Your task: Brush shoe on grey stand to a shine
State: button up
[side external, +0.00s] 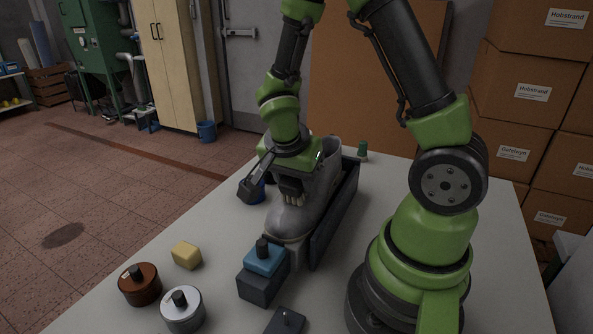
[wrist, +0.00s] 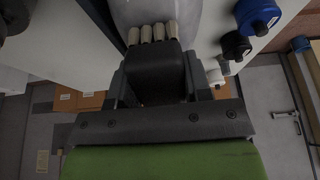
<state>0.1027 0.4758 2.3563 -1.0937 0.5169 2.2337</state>
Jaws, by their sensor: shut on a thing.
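A grey boot-shaped shoe (side external: 288,222) sits against a long dark grey stand (side external: 337,212) on the table, its toe toward the camera. My gripper (side external: 290,186) is over the shoe's instep, shut on a dark brush (wrist: 153,72) with pale bristle tufts (wrist: 153,33). In the wrist view, the bristles reach the grey shoe surface (wrist: 160,10) and seem to touch it. In the side view, the bristles point down at the upper front of the shoe. My gripper hides part of the shoe's upper.
A blue block with a black knob (side external: 264,259) is on a dark block by the toe. A yellow block (side external: 186,255), brown tin (side external: 139,285) and silver tin (side external: 182,309) stand front left. Blue (wrist: 257,14) and black (wrist: 235,45) containers stand beside the shoe.

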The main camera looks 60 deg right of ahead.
aim_at(278, 218)
jog(key=shift+s+a+f, duration=0.25)
jog(key=shift+s+a, duration=0.2)
jog(key=shift+a, duration=0.35)
jog(key=shift+d+r, duration=0.25)
jog(key=shift+d, duration=0.4)
jog(key=shift+d+r, duration=0.3)
jog(key=shift+d, duration=0.4)
jog(key=shift+d+r, duration=0.25)
jog(key=shift+d, duration=0.4)
jog(key=shift+w+a+f, duration=0.2)
jog(key=shift+a+f, duration=0.15)
jog(key=shift+a, duration=0.35)
jog(key=shift+w+a+f, duration=0.15)
jog(key=shift+a+f, duration=0.2)
jog(key=shift+a, duration=0.3)
jog(key=shift+w+a+f, duration=0.2)
jog(key=shift+a+f, duration=0.2)
jog(key=shift+a, duration=0.65)
jog(key=shift+w+a+f, duration=0.2)
jog(key=shift+a+f, duration=0.15)
jog(key=shift+a, duration=0.65)
jog(key=shift+w+a+f, duration=0.2)
jog(key=shift+a+f, duration=0.2)
jog(key=shift+a, duration=0.65)
notch_tip(278, 218, up, 8)
jog(key=shift+a, duration=0.35)
